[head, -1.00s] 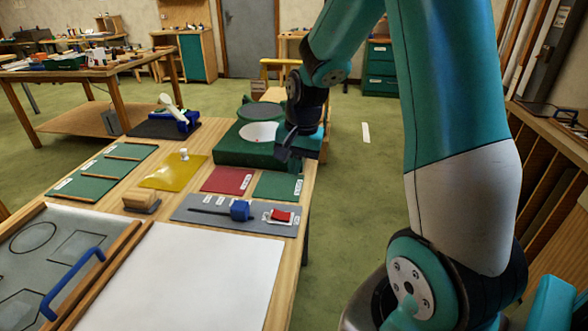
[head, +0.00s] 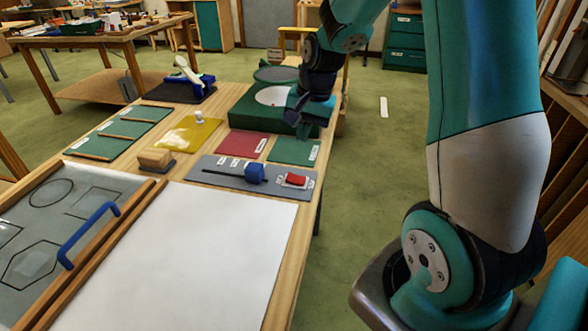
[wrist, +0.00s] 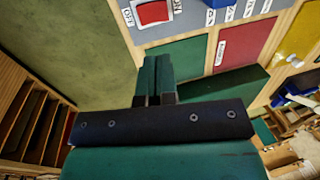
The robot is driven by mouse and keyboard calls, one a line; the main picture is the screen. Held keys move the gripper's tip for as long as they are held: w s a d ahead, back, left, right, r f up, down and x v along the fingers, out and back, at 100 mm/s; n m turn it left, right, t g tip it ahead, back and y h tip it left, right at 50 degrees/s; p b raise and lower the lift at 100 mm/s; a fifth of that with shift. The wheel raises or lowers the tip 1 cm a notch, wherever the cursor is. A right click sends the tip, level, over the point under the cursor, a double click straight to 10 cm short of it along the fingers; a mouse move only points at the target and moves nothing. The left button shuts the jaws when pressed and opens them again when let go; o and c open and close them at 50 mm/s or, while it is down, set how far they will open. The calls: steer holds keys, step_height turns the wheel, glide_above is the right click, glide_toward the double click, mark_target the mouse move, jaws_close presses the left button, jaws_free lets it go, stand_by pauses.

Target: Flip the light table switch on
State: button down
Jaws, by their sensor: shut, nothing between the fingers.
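A red rocker switch (head: 296,180) in a white frame sits at the right end of a grey control strip (head: 225,176). It also shows at the top of the wrist view (wrist: 153,12). A blue slider knob (head: 255,173) sits on the strip just left of it. The white light table surface (head: 185,245) lies in front of the strip. My gripper (head: 308,132) is above the far right part of the table, beyond the switch and not touching it. In the wrist view its fingers (wrist: 157,64) are together and empty, pointing toward the switch side.
Green (head: 294,151) and red (head: 243,144) pads lie between the strip and a raised green block (head: 250,112). A yellow sheet (head: 190,134) and a wooden block (head: 156,159) are to the left. A blue-handled glass panel (head: 55,220) lies front left. Open floor is right of the table.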

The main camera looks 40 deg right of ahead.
mark_target(298, 179)
steer(key=f, duration=0.3)
steer(key=w+a+f+p, duration=0.1)
steer(key=f, duration=0.7)
steer(key=shift+w+a+f, duration=0.2)
steer(key=shift+w+f, duration=0.05)
steer(key=shift+w, duration=0.1)
steer(key=shift+f+p, duration=0.1)
steer(key=shift+p, duration=0.25)
steer(key=shift+f+g, duration=0.15)
steer(key=shift+g, duration=0.15)
steer(key=shift+s, duration=0.1)
steer(key=shift+s+d, duration=0.45)
steer(key=shift+s, duration=0.1)
